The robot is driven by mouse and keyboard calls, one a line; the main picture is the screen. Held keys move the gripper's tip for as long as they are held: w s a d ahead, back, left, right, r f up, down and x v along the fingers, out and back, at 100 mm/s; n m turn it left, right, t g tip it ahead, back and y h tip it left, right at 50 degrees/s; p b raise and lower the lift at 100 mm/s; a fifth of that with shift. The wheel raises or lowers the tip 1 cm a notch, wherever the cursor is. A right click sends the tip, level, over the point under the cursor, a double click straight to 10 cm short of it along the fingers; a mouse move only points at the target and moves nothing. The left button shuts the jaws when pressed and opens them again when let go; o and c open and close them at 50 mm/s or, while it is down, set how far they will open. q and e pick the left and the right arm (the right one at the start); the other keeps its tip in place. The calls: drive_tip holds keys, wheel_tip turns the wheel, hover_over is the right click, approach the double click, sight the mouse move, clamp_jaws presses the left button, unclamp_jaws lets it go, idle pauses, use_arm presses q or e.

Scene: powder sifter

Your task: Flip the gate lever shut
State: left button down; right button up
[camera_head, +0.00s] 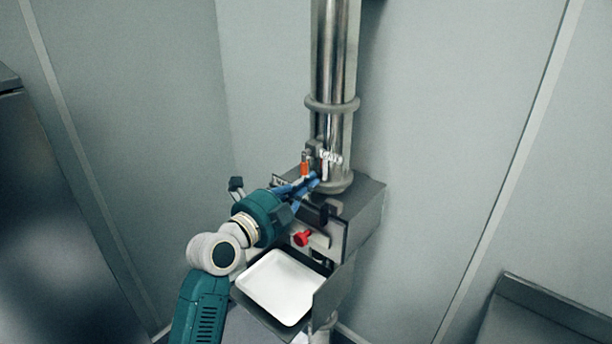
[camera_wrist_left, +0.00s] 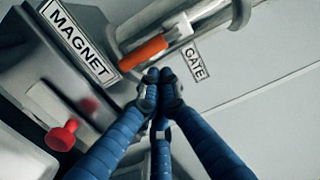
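The gate lever has an orange grip (camera_head: 305,168) at the foot of the steel column in the head view. In the left wrist view the orange grip (camera_wrist_left: 143,52) lies slanted, between the MAGNET label (camera_wrist_left: 78,40) and the GATE label (camera_wrist_left: 195,64). My left gripper (camera_head: 312,180) reaches in from the lower left, with its blue fingers by the lever. In the left wrist view the fingertips (camera_wrist_left: 160,90) are drawn together just below the grip, with nothing seen between them. I cannot tell whether they touch the grip. My right gripper is not in view.
A red knob (camera_head: 302,239) sticks out of the sifter housing (camera_head: 362,213) below my left gripper. A white tray (camera_head: 282,287) lies under the housing. The steel column (camera_head: 334,70) rises above. Grey walls stand behind.

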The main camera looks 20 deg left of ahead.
use_arm(q)
drive_tip(key=shift+w+a, duration=0.1)
idle(0.3)
drive_tip(key=shift+a+f+m+b, duration=0.2)
drive_tip(key=shift+m+b, duration=0.2)
drive_tip(key=shift+b, duration=0.35)
